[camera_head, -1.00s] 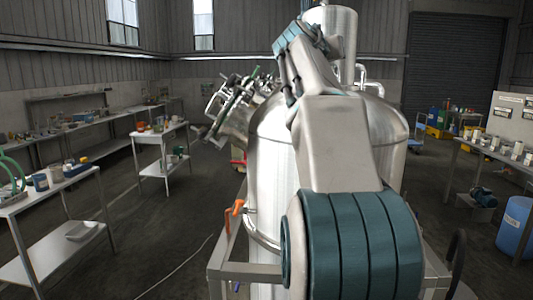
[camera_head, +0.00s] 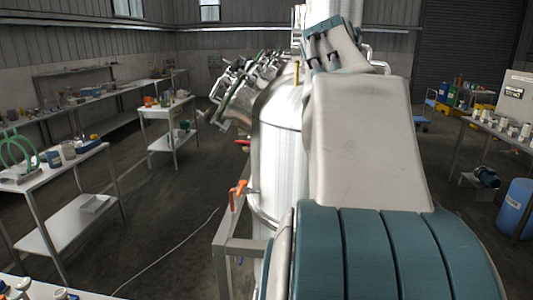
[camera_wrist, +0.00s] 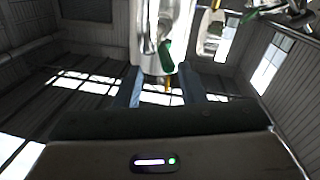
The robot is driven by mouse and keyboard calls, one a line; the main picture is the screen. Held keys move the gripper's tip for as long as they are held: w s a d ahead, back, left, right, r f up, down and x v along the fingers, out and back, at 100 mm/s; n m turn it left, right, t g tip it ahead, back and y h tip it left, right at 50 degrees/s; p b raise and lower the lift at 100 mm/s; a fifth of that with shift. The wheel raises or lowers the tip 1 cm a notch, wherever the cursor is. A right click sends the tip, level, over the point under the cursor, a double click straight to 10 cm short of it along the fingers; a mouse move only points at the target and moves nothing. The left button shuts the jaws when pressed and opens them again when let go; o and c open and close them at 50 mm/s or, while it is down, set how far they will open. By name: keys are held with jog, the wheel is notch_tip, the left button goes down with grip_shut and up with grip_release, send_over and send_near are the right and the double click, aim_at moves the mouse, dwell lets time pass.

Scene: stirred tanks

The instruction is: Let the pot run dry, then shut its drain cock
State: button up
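A large steel tank (camera_head: 278,150) stands in front of me in the head view; my arm hides its right side. An orange-handled cock (camera_head: 238,192) sits at its left edge, low on the body. I cannot tell whether it is open or shut, and no outflow shows. The liquid level is hidden. My gripper (camera_wrist: 164,90) is out of sight in the head view. In the wrist view its two blue fingers stand apart with nothing clearly held. Beyond them are a steel cylinder (camera_wrist: 150,35), a green handle (camera_wrist: 166,54) and a small yellow piece (camera_wrist: 168,82).
A tilted steel vessel with green hoses (camera_head: 243,95) is behind the tank at left. White tables (camera_head: 165,107) line the left side. A metal frame (camera_head: 232,245) surrounds the tank's lower part. A blue drum (camera_head: 516,208) stands at right. The left floor is open, with a cable.

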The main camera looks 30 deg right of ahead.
jog(key=b+v, duration=0.3)
jog(key=v, duration=0.5)
jog(key=w+a+f+n+g+y, duration=0.1)
jog(key=a+f, duration=0.4)
jog(key=f, duration=0.5)
jog(key=w+a+f+n+y, duration=0.1)
jog(key=w+a+f+y, duration=0.2)
jog(key=f, duration=0.7)
jog(key=a+y, duration=0.2)
jog(key=a, duration=0.1)
jog(key=shift+a+f+n+g+y+p, duration=0.2)
jog(key=shift+f+n+g+y+p, duration=0.05)
jog(key=shift+n+g+y+p, duration=0.15)
jog(key=shift+w, duration=0.1)
